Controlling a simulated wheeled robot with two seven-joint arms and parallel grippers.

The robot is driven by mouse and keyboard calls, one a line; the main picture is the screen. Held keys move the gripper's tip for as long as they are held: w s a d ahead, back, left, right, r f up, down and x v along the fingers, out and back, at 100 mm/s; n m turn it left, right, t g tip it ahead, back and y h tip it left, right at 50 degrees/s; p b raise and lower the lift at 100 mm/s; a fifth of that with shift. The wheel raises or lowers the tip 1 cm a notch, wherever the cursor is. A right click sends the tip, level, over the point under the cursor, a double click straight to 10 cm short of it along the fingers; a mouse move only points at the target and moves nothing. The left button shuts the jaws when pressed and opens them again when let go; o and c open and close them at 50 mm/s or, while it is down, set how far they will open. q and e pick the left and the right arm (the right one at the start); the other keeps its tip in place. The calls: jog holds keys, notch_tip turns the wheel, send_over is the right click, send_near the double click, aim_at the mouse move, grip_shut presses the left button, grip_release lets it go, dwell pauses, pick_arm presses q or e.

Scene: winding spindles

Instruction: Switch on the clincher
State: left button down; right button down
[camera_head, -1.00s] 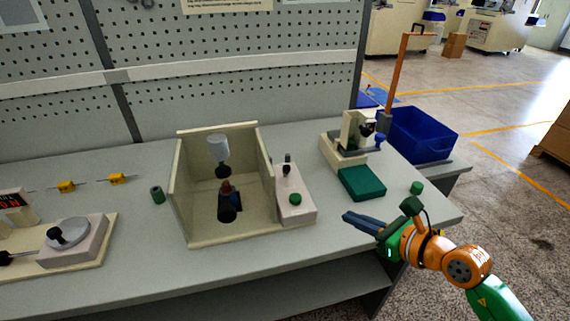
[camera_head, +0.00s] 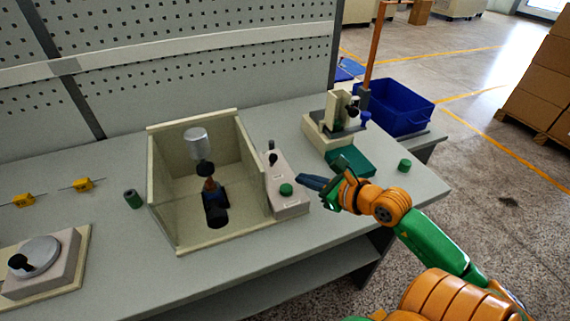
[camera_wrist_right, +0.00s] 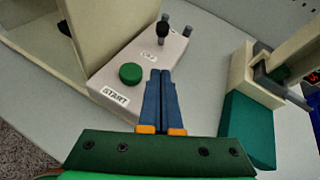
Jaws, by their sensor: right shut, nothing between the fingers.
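The clincher is an open-topped cream box (camera_head: 150,195) with clear front panel, holding a grey cylinder on a black stem (camera_head: 196,142) above a dark fixture (camera_head: 214,205). A pale control panel (camera_head: 291,208) on its right side carries a green button (camera_head: 286,190) and a black lever (camera_head: 272,158). In the right wrist view the green button (camera_wrist_right: 131,73) sits above a START label (camera_wrist_right: 115,97). My right gripper (camera_head: 301,179) is shut and empty, its fingertips just right of the green button. The fingers (camera_wrist_right: 160,75) also show in the wrist view, pointing at the panel. My left gripper is out of view.
A green pad and cream press (camera_head: 322,130) stand to the right, with a blue bin (camera_head: 402,108) beyond. A small green cylinder (camera_head: 404,165) lies near the right edge. Yellow parts (camera_head: 82,185) and a dial unit (camera_head: 42,262) are on the left.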

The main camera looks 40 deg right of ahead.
aim_at(296, 183)
jog(key=x, duration=0.3)
jog(key=shift+w, duration=0.3)
jog(key=shift+w+a+r+p, duration=0.2)
jog(key=shift+w+r+p, duration=0.1)
jog(key=shift+w+p, duration=0.25)
jog(key=shift+w+a+r+p, duration=0.15)
jog(key=shift+w+r+p, duration=0.15)
jog(key=shift+w, duration=0.35)
jog(key=shift+w+a, duration=0.15)
jog(key=shift+w, duration=0.35)
jog(key=shift+r, duration=0.1)
jog(key=shift+w+r+g+p, duration=0.2)
jog(key=shift+g+p, duration=0.2)
jog(key=shift+p, duration=0.35)
